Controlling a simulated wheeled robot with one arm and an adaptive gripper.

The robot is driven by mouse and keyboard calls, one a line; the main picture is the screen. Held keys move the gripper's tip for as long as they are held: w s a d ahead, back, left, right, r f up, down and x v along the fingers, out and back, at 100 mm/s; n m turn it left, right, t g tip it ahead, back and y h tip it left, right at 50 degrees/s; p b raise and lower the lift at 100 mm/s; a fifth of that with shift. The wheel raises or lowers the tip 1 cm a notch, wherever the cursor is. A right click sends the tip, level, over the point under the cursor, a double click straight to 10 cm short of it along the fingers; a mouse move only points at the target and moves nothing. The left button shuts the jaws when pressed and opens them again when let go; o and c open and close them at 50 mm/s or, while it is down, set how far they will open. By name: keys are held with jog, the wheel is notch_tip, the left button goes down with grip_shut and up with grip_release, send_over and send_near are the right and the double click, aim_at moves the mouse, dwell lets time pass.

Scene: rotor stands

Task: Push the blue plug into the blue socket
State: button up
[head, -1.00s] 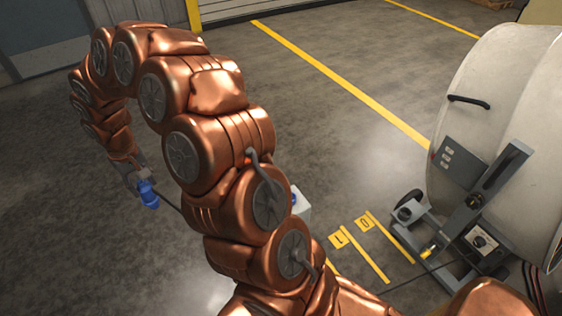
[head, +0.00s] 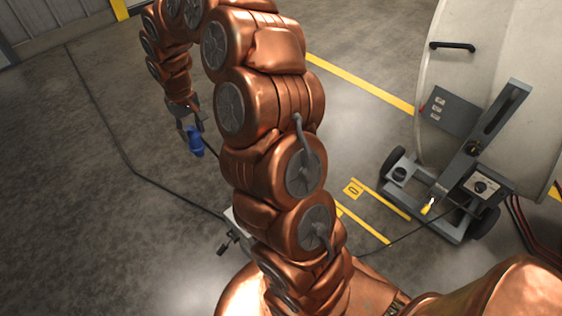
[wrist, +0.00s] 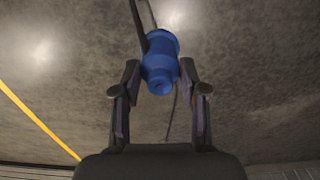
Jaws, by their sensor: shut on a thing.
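The blue plug (head: 195,142) is held at the end of my copper arm, above the floor at the left of the head view. In the wrist view the blue plug (wrist: 160,62) sits between the two fingers of my gripper (wrist: 161,82), with a dark cable leading away from its far end. My gripper (head: 190,122) is shut on the plug. The blue socket cannot be made out now. A pale box (head: 232,217) is mostly hidden behind my arm at lower centre.
A large pale drum-shaped body (head: 450,70) rests on a grey wheeled stand (head: 430,205) at the right. Yellow floor lines (head: 360,85) and a black cable (head: 130,165) cross the concrete. The floor at the left is otherwise clear.

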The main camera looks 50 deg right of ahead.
jog(key=s+d+f+b, duration=0.6)
jog(key=d+f+b, duration=0.4)
jog(key=d+b, duration=0.1)
jog(key=s+d+f+b, duration=0.6)
jog(key=d+f+b, duration=0.3)
jog(key=d+b, duration=0.2)
jog(key=shift+s+d+f+b, duration=0.3)
jog(key=shift+d+f+b, duration=0.1)
jog(key=shift+d, duration=0.1)
jog(key=shift+f, duration=0.1)
notch_tip(320, 180, down, 5)
jog(key=b, duration=0.3)
jog(key=shift+f, duration=2.3)
dwell(1.0)
